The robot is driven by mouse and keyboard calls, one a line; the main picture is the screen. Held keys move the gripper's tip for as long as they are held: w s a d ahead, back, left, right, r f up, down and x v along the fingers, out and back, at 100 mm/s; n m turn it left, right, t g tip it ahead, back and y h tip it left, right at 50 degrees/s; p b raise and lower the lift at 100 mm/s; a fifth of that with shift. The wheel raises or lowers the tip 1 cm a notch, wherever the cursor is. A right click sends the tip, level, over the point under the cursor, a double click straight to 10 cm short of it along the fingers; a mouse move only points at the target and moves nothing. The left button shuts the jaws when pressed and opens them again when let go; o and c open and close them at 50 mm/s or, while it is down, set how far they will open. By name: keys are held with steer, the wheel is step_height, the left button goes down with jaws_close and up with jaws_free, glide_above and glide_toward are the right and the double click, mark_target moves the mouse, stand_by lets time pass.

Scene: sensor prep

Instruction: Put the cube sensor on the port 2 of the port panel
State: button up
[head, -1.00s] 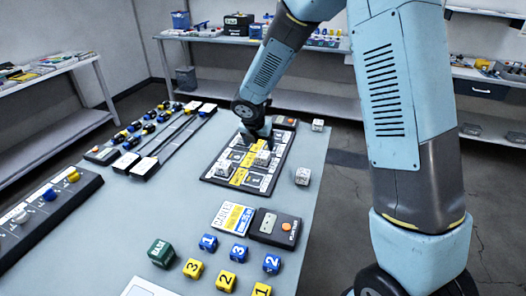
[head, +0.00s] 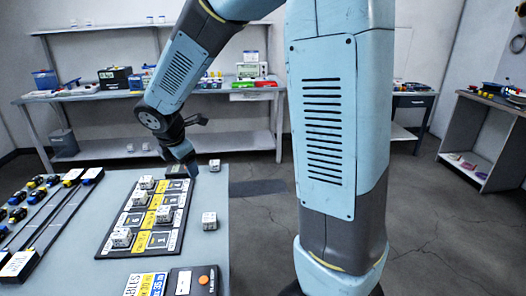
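The port panel (head: 182,190) is a dark board with yellow and white labels, lying flat on the table. Several white cube sensors sit on it, one near the front left (head: 122,237), one near the middle (head: 165,213), and others toward the back. Another white cube (head: 209,220) stands on the table right of the panel, and one more (head: 214,165) stands at the back right. My gripper (head: 189,171) is low by the panel's far right corner. Its fingers are small and dark, so I cannot tell whether they are open or hold anything. The port numbers are too small to read.
A dark box (head: 174,170) stands behind the panel, close to my gripper. Dark rails with blue and yellow pieces (head: 50,215) are at left. The table's right edge is close to the loose cubes.

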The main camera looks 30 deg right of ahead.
steer(key=s+d+r+m, duration=0.4)
steer(key=s+m, duration=0.3)
steer(key=s, duration=0.1)
steer(key=s+d+r+m+y, duration=0.1)
steer(key=s+d+r+m, duration=0.3)
steer(key=s+m, duration=0.4)
steer(key=s+d+r+m+t+y, duration=0.1)
steer(key=s+d+r+m, duration=0.3)
steer(key=s+m, duration=0.3)
steer(key=shift+s+d, duration=0.55)
steer(key=shift+s, duration=0.3)
